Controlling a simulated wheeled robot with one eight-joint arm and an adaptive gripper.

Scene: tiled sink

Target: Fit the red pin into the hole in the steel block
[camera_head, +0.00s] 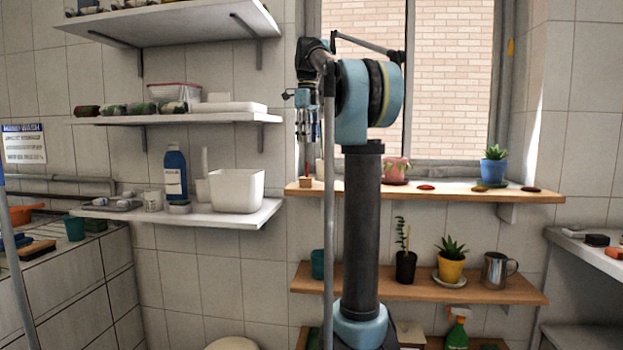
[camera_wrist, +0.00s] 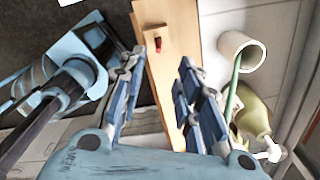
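My gripper (camera_head: 307,137) hangs fingers down above the left end of the upper wooden shelf. In the wrist view my gripper (camera_wrist: 162,62) is open, with a clear gap between its fingers and nothing held. The small red pin (camera_wrist: 157,42) shows beyond the fingertips, at a small wooden block (camera_wrist: 149,14) on the shelf. Whether the pin stands in this block or beside it is hard to tell. The small wooden block (camera_head: 305,183) also shows below the gripper in the head view. I cannot make out the steel block in either view.
The upper wooden shelf (camera_head: 450,193) carries a pink pot (camera_head: 396,170) and a blue plant pot (camera_head: 494,170) to the right. A lower wooden shelf (camera_head: 420,288) holds plants and a metal mug (camera_head: 497,270). White shelves with a white tub (camera_head: 237,190) stand left.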

